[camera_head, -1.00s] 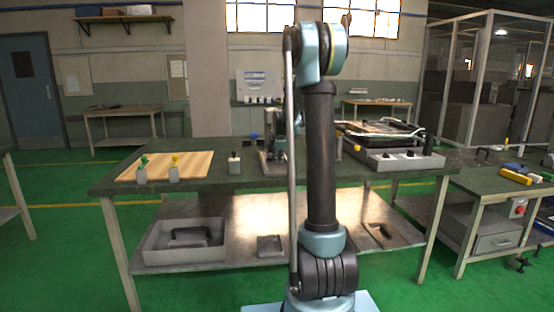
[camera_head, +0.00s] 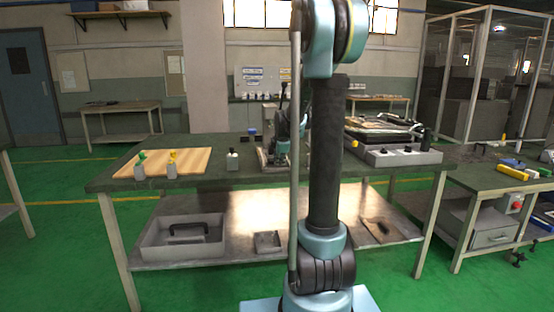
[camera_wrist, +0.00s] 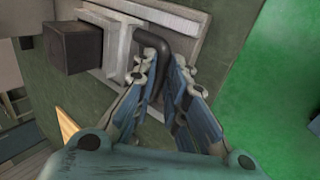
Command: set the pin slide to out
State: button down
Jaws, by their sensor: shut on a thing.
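In the wrist view, a light grey metal fixture (camera_wrist: 117,42) is fixed to a dark green surface. It carries a black block (camera_wrist: 75,46) and a black bent handle (camera_wrist: 182,36). My gripper (camera_wrist: 166,60) has its two fingers on either side of the handle's downward leg and is shut on it. Part of that leg is hidden between the fingers. In the head view, my gripper (camera_head: 277,152) is low over the fixture's base (camera_head: 264,160) on the workbench. My arm covers much of it there, and I cannot read an in or out position.
A grey appliance (camera_head: 400,157) stands right of my arm. A tray (camera_head: 155,240) lies on the lower shelf.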

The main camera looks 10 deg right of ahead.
jog(key=shift+s, duration=0.75)
jog(key=c, duration=1.6)
grip_release()
jog(key=shift+r, duration=0.1)
jog(key=v, duration=1.1)
jog(key=shift+s+r, duration=0.2)
jog(key=shift+r, duration=0.1)
